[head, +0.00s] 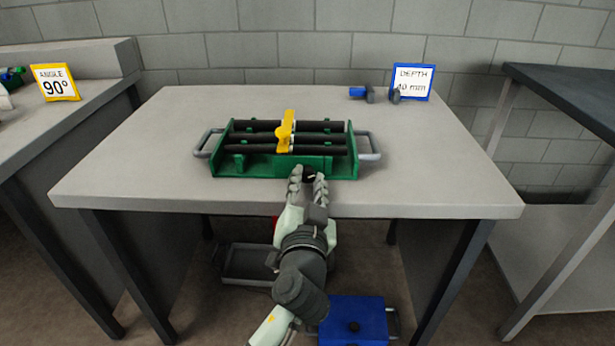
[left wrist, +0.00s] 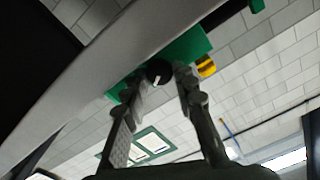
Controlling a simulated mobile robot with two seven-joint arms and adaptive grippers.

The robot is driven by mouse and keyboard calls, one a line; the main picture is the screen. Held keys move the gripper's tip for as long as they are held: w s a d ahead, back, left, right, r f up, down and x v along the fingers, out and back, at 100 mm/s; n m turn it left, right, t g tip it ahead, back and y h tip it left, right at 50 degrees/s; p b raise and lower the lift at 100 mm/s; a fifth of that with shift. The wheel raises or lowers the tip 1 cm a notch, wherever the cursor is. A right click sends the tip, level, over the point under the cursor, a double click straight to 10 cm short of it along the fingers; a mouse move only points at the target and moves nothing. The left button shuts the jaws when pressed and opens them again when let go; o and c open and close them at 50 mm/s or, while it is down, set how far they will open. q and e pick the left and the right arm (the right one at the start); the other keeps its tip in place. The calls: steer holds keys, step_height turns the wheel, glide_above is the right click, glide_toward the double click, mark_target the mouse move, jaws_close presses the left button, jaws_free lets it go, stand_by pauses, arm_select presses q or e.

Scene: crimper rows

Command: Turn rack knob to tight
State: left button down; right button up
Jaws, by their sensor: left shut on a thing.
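The green rack (head: 228,163) sits on the grey table, with black bars across it and a yellow clamp piece (head: 286,132) standing over the bars. The black rack knob (head: 309,172) is on its front face, partly hidden by my fingers. In the left wrist view the round knob (left wrist: 158,72) shows a white pointer line, and the green rack (left wrist: 190,46) is behind it. My left gripper (head: 308,178) reaches up to the table's front edge, its fingers closed on either side of the knob. It also shows in the left wrist view (left wrist: 158,90). I cannot read any tight mark. My right gripper is not in view.
The grey table (head: 420,170) is clear on both sides of the rack. A blue part (head: 358,92) and a depth sign (head: 411,82) stand at the back right. An angle sign (head: 55,82) is on the left table. A blue box (head: 352,312) and a grey tray (head: 248,262) are below.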

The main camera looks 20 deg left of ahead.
arm_select(q)
steer(key=m+p, duration=0.1)
steer(key=m, duration=0.3)
steer(key=shift+p, duration=0.35)
steer(key=shift+d+m+p, duration=0.1)
steer(key=shift+m+p, duration=0.3)
steer(key=shift+m, duration=0.6)
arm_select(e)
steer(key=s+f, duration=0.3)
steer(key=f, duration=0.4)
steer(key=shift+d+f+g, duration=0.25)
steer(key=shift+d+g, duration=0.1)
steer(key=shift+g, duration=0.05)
arm_select(q)
steer(key=c, duration=1.2)
jaws_free()
steer(key=shift+f, duration=0.1)
steer(key=shift+s+f, duration=0.1)
steer(key=shift+s+d, duration=0.1)
steer(key=shift+s, duration=0.15)
steer(key=v, duration=0.7)
steer(key=shift+s+r, duration=0.2)
steer(key=shift+r, duration=0.15)
